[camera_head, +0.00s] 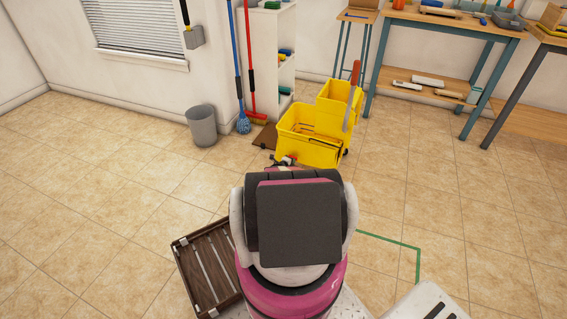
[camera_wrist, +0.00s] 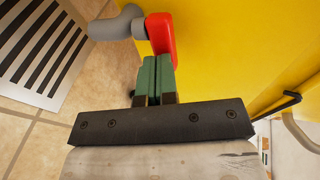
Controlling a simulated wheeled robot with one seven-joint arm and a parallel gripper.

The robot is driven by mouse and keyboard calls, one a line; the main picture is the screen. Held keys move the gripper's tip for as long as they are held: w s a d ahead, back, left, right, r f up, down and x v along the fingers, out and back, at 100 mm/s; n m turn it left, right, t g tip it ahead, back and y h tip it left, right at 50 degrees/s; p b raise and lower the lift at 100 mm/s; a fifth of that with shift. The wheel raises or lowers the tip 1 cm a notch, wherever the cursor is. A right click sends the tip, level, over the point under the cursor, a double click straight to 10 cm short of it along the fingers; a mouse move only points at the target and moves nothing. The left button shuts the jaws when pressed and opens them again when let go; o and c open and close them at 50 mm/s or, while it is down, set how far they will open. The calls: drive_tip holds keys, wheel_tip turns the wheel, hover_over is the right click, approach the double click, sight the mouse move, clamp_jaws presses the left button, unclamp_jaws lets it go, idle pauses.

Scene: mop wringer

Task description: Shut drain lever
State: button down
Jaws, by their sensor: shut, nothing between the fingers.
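The yellow mop bucket (camera_head: 310,151) stands on the tiled floor beyond my arm in the head view. Its yellow wall also fills the upper right of the wrist view (camera_wrist: 225,50). A red drain lever (camera_wrist: 160,33) sits on a grey drain spout (camera_wrist: 119,25) beside this wall. My gripper (camera_wrist: 158,62) has its green fingers shut together with nothing between them. The fingertips are right at the lower end of the red lever; I cannot tell whether they touch it. In the head view my arm hides most of the gripper and the drain area.
A grey bin (camera_head: 202,126) stands left of the bucket, with a blue mop (camera_head: 243,124) and a red broom (camera_head: 259,118) between. A slatted wooden crate (camera_head: 206,270) is near my base. A striped floor grate (camera_wrist: 42,50) lies left of the spout. Open floor lies to the right.

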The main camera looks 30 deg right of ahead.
drive_tip(key=shift+s+d, duration=0.1)
drive_tip(key=shift+d, duration=0.25)
drive_tip(key=shift+a, duration=0.15)
